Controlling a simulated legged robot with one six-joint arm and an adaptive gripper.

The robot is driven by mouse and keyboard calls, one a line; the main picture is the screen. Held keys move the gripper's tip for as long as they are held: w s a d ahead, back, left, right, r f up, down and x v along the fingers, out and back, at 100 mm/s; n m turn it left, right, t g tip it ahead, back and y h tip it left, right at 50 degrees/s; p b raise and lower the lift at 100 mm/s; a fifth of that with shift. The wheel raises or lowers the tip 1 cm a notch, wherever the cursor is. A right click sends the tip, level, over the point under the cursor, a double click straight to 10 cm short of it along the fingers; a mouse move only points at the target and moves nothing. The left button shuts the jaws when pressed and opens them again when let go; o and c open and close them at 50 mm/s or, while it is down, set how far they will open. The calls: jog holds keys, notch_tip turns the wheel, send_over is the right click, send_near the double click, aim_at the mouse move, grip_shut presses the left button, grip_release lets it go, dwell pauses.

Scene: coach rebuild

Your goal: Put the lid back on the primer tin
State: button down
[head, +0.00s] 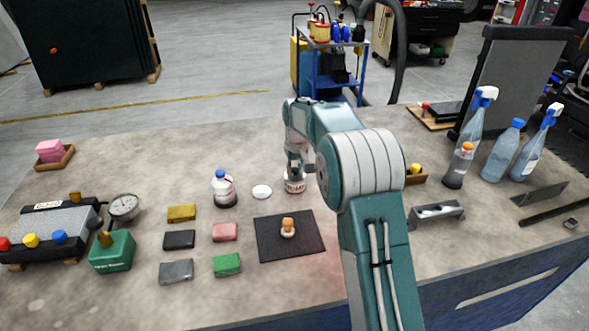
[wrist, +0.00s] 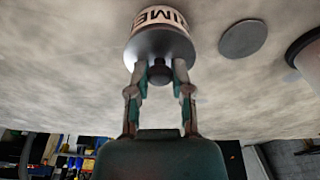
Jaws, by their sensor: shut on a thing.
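The primer tin (head: 294,186) stands on the workbench, a white tin with a dark-lettered label. In the wrist view the tin (wrist: 158,17) is at the top, partly cut off. My gripper (wrist: 159,76) is shut on the dark knob of a grey lid (wrist: 186,50). The lid lines up with the end of the tin and appears to be at its mouth; whether it is fully seated I cannot tell. In the head view my gripper (head: 296,167) is right above the tin, and my arm hides its right side. The lid is hard to make out there.
A pale disc (head: 262,191) lies left of the tin, then a white bottle with a blue cap (head: 224,189). A dark mat (head: 268,246) with a small tan item is in front. Coloured blocks (head: 225,232) lie front left. Spray bottles (head: 471,135) stand at right.

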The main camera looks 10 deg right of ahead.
jog(key=shift+c, duration=2.2)
grip_release()
jog(key=o, duration=0.4)
jog(key=shift+o, duration=0.2)
jog(key=shift+r, duration=3.5)
